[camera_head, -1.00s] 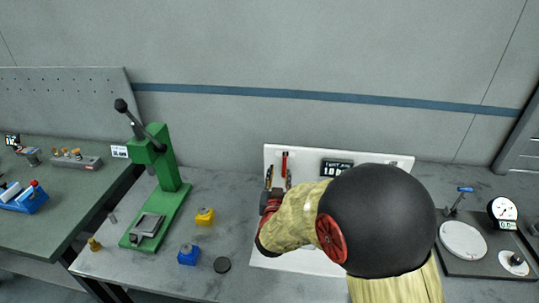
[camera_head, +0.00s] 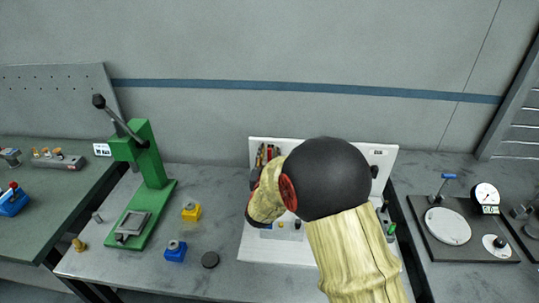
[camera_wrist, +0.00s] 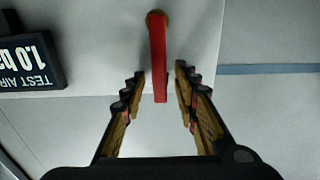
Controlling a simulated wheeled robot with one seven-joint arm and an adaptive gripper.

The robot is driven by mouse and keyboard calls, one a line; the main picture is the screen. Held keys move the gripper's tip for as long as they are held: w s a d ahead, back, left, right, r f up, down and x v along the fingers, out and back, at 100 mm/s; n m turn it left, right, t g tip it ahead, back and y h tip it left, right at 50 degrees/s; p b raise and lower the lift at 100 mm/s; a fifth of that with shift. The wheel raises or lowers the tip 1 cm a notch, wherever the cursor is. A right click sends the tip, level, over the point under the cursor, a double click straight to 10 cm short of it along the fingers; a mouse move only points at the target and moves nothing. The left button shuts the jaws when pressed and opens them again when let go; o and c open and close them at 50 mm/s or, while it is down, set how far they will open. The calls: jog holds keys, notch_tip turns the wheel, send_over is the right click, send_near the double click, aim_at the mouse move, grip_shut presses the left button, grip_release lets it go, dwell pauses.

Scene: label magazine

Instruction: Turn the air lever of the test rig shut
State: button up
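The air lever is a red bar on a brass pivot, (camera_wrist: 158,60) centred in the wrist view. It points from the pivot at the top of that view down between my gripper's fingers. My gripper (camera_wrist: 160,74) is open, one finger on each side of the lever, with visible gaps. In the head view, my gripper (camera_head: 268,154) is at the upper left of the white test rig panel (camera_head: 258,142). My arm hides much of the rig there. A dark display (camera_wrist: 30,62) reading test air 1.0 shows upside down in the wrist view.
A green press (camera_head: 150,165), a yellow block (camera_head: 191,212), a blue block (camera_head: 175,252) and a dark puck (camera_head: 210,260) stand left of the rig. A dark plate (camera_head: 465,245) with a dial gauge (camera_head: 486,195) is on the right. The bench between press and rig has free room.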

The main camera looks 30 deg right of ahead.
jog(key=c, duration=0.4)
jog(key=c, duration=0.3)
grip_shut()
